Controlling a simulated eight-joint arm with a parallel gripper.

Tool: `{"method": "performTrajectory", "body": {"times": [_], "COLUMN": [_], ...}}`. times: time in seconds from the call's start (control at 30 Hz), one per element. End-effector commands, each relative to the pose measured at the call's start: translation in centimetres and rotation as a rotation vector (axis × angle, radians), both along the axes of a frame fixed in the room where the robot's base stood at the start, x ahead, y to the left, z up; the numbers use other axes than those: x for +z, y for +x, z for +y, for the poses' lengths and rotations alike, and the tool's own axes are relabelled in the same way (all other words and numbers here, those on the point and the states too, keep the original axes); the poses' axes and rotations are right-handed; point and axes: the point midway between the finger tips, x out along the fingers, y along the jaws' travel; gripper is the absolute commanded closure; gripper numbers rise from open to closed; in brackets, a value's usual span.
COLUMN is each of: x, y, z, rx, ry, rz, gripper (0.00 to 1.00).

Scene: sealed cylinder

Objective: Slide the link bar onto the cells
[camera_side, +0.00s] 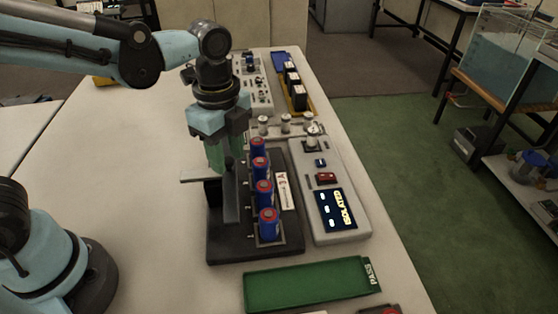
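Several blue cells with red tops stand upright in a row on a black fixture (255,250); the nearest cell (269,226) is at its front. A dark grey upright bar (231,198) with a rounded knob stands just left of the cells and may be the link bar. It looks apart from the nearer cells. My gripper (222,160) points down over the left rear of the fixture, close to the bar's knob. Its fingertips are partly hidden and small, so I cannot tell whether they grip the bar. A pale flat piece (197,177) juts left below the gripper.
A grey tester box (325,185) with a display and red switch stands right of the fixture. A green tray (308,285) marked PASS lies in front. A yellow tray (302,108) with black blocks lies behind.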

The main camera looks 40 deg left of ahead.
Motion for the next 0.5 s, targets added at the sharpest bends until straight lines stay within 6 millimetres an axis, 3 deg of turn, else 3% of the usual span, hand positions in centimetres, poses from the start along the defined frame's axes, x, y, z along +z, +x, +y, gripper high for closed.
{"method": "performTrajectory", "body": {"times": [0.03,0.23,0.5], "x": [0.01,0.02,0.03], "y": [0.0,0.0,0.04], "z": [0.0,0.0,-0.02], "rx": [0.0,0.0,0.0], "ry": [0.0,0.0,0.0], "rz": [0.0,0.0,0.0], "gripper": [0.68,0.99,1.0]}}
